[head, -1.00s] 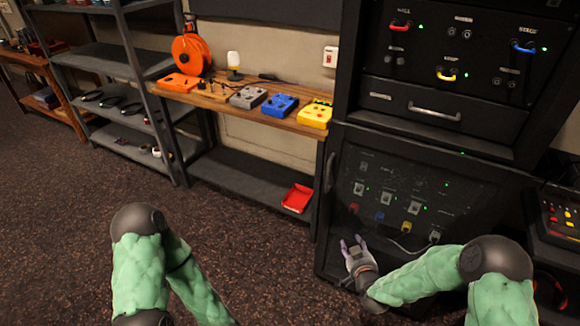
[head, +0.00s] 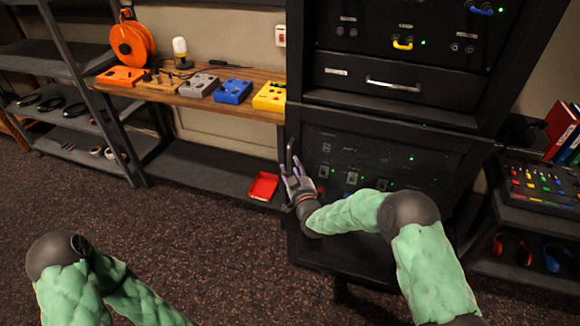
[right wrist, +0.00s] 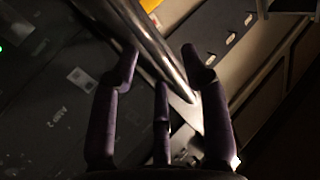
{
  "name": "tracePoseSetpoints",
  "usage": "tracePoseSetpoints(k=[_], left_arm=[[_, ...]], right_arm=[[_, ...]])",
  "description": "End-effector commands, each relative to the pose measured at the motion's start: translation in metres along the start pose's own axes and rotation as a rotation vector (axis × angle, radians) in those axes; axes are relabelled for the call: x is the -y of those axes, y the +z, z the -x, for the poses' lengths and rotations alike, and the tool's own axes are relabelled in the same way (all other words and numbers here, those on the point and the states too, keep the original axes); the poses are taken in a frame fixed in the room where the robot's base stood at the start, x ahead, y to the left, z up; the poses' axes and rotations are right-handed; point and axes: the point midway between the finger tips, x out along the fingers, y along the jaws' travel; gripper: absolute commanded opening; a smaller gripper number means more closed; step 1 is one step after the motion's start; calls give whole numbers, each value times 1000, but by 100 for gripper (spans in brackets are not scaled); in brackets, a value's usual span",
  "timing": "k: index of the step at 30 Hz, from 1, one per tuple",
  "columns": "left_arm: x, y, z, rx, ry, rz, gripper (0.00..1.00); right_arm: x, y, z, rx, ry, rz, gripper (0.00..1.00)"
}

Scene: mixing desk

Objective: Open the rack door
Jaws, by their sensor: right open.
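The rack door (head: 435,165) is the dark lower front panel of the black rack. Through it, jacks and green lights show. It looks shut. Its upright handle (head: 290,154) is at the door's left edge. My right gripper (head: 291,170) is open at the handle. In the right wrist view the shiny handle bar (right wrist: 158,45) runs slantwise between the spread purple fingers of my right gripper (right wrist: 160,75). I cannot tell whether they touch it. My left arm shows at the bottom left, but its gripper is out of view.
A drawer (head: 395,82) with a bar handle is above the door. A mixer (head: 540,185) stands at the right. Floor in front is clear.

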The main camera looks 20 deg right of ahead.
Motion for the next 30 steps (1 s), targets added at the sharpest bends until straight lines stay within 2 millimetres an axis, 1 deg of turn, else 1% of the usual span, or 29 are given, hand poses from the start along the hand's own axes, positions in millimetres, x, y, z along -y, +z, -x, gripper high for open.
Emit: tracePoseSetpoints(k=[1, 3, 6, 10, 17, 18, 19, 22, 23, 30], left_arm=[[1, 0, -4, 0, 0, 0, 40], [2, 0, -6, 0, 0, 0, 40], [3, 0, -7, 0, 0, 0, 40], [3, 0, -8, 0, 0, 0, 40], [3, 0, -8, 0, 0, 0, 40], [3, 0, -8, 0, 0, 0, 40], [3, 0, -8, 0, 0, 0, 40], [3, 0, -8, 0, 0, 0, 40], [3, 0, -8, 0, 0, 0, 40], [3, 0, -7, 0, 0, 0, 40]], right_arm=[[0, 2, -7, -2, -1, 0, 46], [0, 2, -15, 0, -1, 0, 46], [0, 1, -22, -1, 0, 0, 46], [0, 1, -27, 2, 0, -1, 46], [0, 0, -27, 1, 0, 0, 46], [0, 0, -27, 1, 0, 0, 40], [0, 0, -27, 1, 0, 0, 32], [0, 0, -27, 1, 0, 0, 4], [0, 0, -27, 1, 0, 0, 0], [1, 0, -26, 1, -2, 0, 0]])
